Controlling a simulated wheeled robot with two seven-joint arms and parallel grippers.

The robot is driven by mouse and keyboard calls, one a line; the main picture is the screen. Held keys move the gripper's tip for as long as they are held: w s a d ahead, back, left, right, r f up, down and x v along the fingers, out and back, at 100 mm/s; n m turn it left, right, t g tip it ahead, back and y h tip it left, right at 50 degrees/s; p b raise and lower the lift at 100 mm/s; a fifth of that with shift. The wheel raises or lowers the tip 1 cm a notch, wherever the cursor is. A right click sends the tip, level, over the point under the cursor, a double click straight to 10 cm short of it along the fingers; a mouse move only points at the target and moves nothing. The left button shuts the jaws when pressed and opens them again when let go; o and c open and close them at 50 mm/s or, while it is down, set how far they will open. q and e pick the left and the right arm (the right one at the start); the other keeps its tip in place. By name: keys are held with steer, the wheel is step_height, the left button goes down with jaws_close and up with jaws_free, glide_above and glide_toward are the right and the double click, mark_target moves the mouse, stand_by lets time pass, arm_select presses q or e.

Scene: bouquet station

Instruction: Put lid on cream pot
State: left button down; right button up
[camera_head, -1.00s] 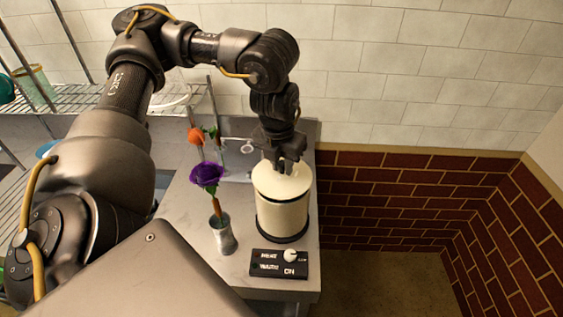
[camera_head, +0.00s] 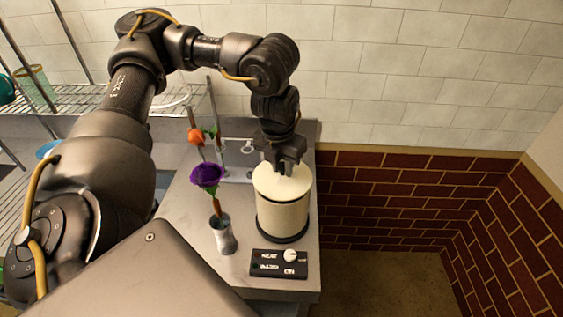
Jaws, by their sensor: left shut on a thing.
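The cream pot (camera_head: 283,217) stands upright on the grey counter at its right end, on a dark base. A cream lid (camera_head: 270,184) lies across the top of the pot, level as far as I can see. My left gripper (camera_head: 284,170) points down over the lid and is shut on its top; the fingers hide the knob or handle it grips. My right gripper does not show.
A black control box (camera_head: 278,263) with a knob sits in front of the pot. A metal vase (camera_head: 223,236) with a purple flower (camera_head: 206,177) stands to its left. An orange flower (camera_head: 196,136) is behind. A brick wall (camera_head: 400,200) is on the right.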

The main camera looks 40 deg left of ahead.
arm_select(q)
steer(key=shift+f, duration=0.75)
stand_by(0.8)
steer(key=c, duration=1.1)
jaws_free()
steer(key=shift+c, duration=0.2)
step_height(320, 180, up, 11)
steer(key=s+b, duration=0.1)
steer(key=shift+s+d+f, duration=0.15)
steer(key=shift+s+d, duration=0.05)
steer(key=shift+s, duration=0.1)
